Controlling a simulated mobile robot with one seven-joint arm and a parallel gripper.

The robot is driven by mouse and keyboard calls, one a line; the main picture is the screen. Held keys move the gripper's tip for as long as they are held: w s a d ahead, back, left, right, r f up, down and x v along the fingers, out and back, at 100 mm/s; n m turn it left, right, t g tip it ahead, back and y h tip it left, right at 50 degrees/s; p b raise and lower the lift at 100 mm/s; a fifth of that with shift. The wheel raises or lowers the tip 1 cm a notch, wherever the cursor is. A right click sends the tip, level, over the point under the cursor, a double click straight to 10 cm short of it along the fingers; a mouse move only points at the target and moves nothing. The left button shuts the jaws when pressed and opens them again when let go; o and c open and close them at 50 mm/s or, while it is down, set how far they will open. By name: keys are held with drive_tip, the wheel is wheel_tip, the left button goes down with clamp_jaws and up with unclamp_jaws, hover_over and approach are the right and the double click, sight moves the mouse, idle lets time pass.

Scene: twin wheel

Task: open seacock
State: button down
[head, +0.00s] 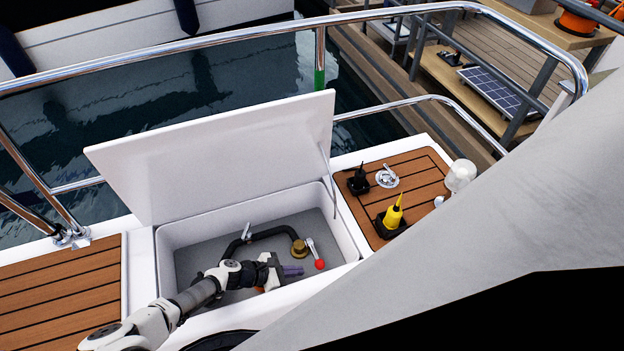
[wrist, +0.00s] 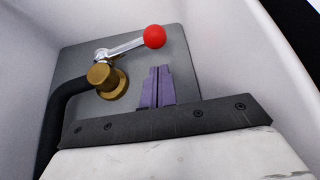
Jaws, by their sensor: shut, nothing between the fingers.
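The seacock sits in the open locker. Its brass body (head: 299,248) is joined to a black hose, and it also shows in the wrist view (wrist: 105,80). Its silver lever (wrist: 125,47) ends in a red ball knob (wrist: 154,36), which is also seen in the head view (head: 320,264). In the wrist view the lever points to the upper right, away from the hose. My gripper (head: 299,270) is inside the locker beside the seacock. Its purple fingers (wrist: 156,73) are together and empty, appearing below the knob and right of the brass body, with a visible gap.
The white locker lid (head: 215,155) stands open behind, with a thin stay at its right. White locker walls (wrist: 235,50) surround the fitting closely. The black hose (head: 268,233) runs left.

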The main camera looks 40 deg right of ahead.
drive_tip(key=p+x, duration=0.1)
drive_tip(key=x, duration=0.5)
drive_tip(key=shift+d+f, duration=0.1)
drive_tip(key=shift+d, duration=0.1)
